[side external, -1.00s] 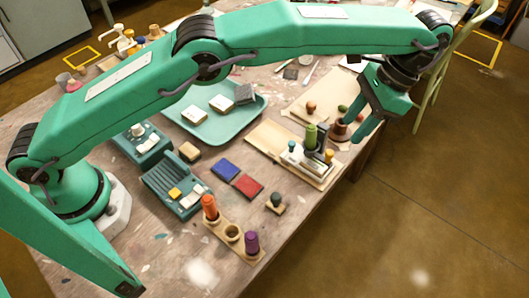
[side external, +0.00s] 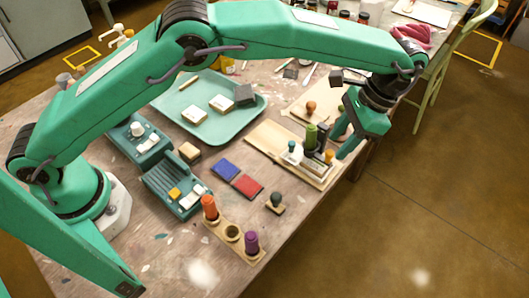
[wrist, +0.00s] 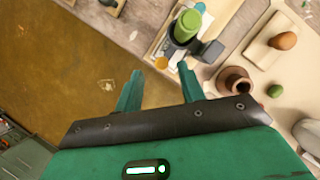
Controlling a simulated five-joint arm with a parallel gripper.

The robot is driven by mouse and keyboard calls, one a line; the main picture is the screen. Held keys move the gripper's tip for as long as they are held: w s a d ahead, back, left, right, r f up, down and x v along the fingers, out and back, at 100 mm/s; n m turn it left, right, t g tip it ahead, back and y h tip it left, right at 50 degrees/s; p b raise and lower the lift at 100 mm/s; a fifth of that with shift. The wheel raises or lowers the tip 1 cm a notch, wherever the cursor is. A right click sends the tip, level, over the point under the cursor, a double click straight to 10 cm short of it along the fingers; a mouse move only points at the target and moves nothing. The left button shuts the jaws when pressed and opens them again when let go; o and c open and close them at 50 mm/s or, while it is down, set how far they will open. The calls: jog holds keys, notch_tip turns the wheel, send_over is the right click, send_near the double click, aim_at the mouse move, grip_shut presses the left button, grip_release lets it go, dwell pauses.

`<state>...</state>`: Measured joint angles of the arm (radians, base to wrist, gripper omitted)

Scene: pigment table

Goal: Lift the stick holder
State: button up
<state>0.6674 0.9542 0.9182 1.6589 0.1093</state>
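A dark holder (side external: 322,142), which I take to be the stick holder, stands on a pale wooden board (side external: 262,139) with a green stick (side external: 310,137). In the wrist view the green stick (wrist: 187,26) is seen from above and the dark holder (wrist: 208,51) is partly hidden beneath it. My gripper (side external: 343,150) is beside the board's right end, at its edge. In the wrist view my gripper (wrist: 160,71) is open, its two fingers apart with nothing held. The fingertips lie just short of the green stick and the dark holder.
A white bottle (side external: 292,152) and a yellow-capped item (side external: 329,156) stand on the board close to the holder. A brown pot (wrist: 234,80) is at the right in the wrist view. A wooden stand (side external: 218,228) with orange and purple sticks is nearer the front.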

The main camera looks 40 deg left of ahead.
jog(key=shift+x, duration=1.25)
